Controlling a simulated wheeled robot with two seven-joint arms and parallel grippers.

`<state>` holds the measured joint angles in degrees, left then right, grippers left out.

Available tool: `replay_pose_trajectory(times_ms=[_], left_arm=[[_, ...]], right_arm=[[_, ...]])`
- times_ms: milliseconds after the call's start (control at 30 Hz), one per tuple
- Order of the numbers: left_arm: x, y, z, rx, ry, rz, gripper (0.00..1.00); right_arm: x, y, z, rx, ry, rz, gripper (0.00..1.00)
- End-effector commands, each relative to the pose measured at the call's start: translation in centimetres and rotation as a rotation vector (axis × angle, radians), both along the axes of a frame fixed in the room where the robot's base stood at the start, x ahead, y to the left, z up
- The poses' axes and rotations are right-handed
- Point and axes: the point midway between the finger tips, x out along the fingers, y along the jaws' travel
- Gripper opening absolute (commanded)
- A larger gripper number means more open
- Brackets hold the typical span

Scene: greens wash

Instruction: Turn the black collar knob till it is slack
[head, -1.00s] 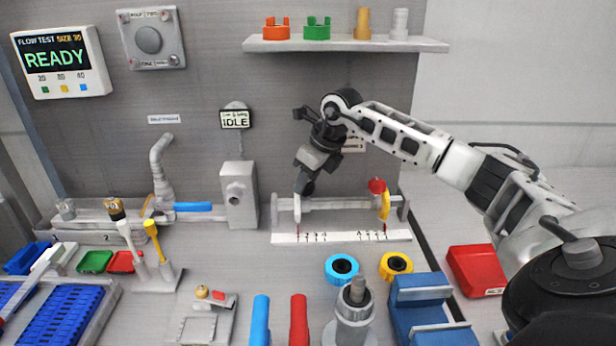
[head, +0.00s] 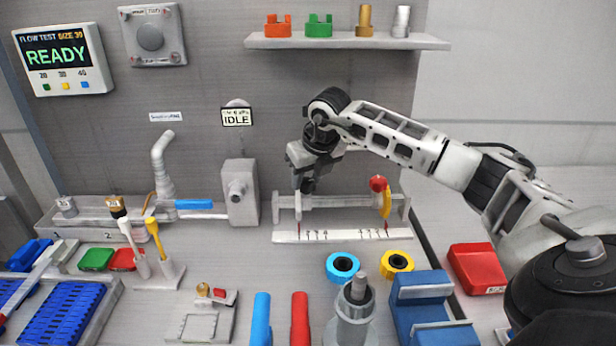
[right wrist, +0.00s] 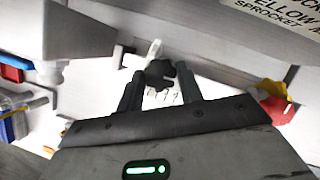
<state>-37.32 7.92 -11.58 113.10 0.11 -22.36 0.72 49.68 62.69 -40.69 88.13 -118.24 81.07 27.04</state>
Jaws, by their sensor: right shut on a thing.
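The black collar knob (right wrist: 159,74) shows in the right wrist view as a dark lobed knob between my two fingers, next to a pale upright piece. My right gripper (right wrist: 158,88) is shut on it, with one finger on each side. In the head view my right gripper (head: 304,187) reaches down to the left end of the grey rail (head: 345,202), by the white pointer (head: 298,205). The ruled white strip (head: 342,236) lies below the rail. My left gripper is not in view.
A yellow pointer (head: 386,202) with a red knob (head: 378,183) stands at the rail's right end. A shelf (head: 345,42) with fittings hangs above. Blue (head: 342,266) and yellow (head: 397,262) rings lie in front. A sign reads IDLE (head: 236,118); a display (head: 62,58) reads READY.

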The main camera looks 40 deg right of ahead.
Motion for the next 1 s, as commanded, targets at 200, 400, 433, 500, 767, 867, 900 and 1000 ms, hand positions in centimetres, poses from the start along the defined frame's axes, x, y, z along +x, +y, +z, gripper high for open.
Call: replay_pose_trajectory(times_ms=[200,400,433,500,767,867,900,1000], left_arm=[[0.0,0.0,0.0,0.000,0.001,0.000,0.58],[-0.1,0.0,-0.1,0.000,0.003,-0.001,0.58],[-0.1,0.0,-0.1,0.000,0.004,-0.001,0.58],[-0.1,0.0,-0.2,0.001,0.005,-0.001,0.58],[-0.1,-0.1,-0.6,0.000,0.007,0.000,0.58],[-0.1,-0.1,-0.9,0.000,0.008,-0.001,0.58],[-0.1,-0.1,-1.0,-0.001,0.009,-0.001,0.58],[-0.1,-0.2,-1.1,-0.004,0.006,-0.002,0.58]], right_arm=[[0.0,0.0,0.1,0.000,0.000,0.000,0.14],[0.0,0.0,0.1,0.000,0.000,0.001,0.58],[0.0,0.0,0.1,0.000,0.000,0.001,0.58],[0.0,0.0,0.1,0.000,0.000,0.001,0.58],[-0.4,0.1,1.3,0.000,-0.005,0.001,0.58],[-1.1,0.2,2.9,-0.002,-0.005,0.002,0.58],[-1.4,0.2,3.7,-0.001,-0.007,0.002,0.58],[-2.2,0.4,5.8,-0.001,-0.007,0.001,0.58]])
